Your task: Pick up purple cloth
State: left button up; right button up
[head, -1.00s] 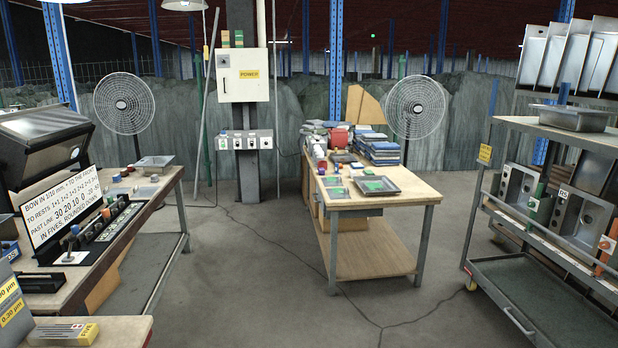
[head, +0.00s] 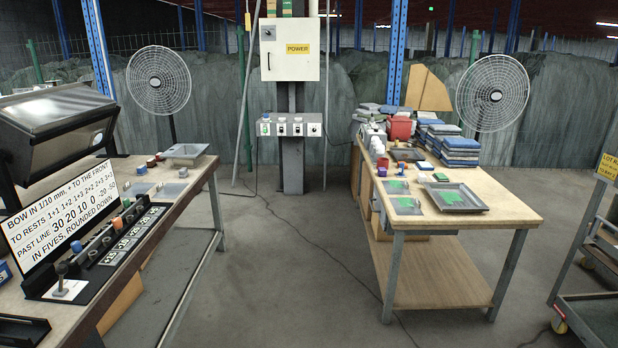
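I cannot make out a purple cloth for sure in the head view. A small purplish item (head: 383,162) sits near the left edge of the wooden table (head: 500,203), too small to identify. Stacks of folded blue and grey cloth-like pieces (head: 460,146) lie at the back of this table. Green pieces lie on a flat grey plate (head: 406,206) and in a shallow metal tray (head: 474,198) nearer its front. Neither of my grippers shows.
A bench (head: 190,209) with a sign (head: 75,218) and a row of knobs stands at the left. A metal cart (head: 588,268) is at the right edge. A power cabinet (head: 290,50) and two fans stand behind. The floor (head: 290,270) between bench and table is clear, apart from a thin dark line.

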aim_at(381, 172)
jog(key=i, duration=2.25)
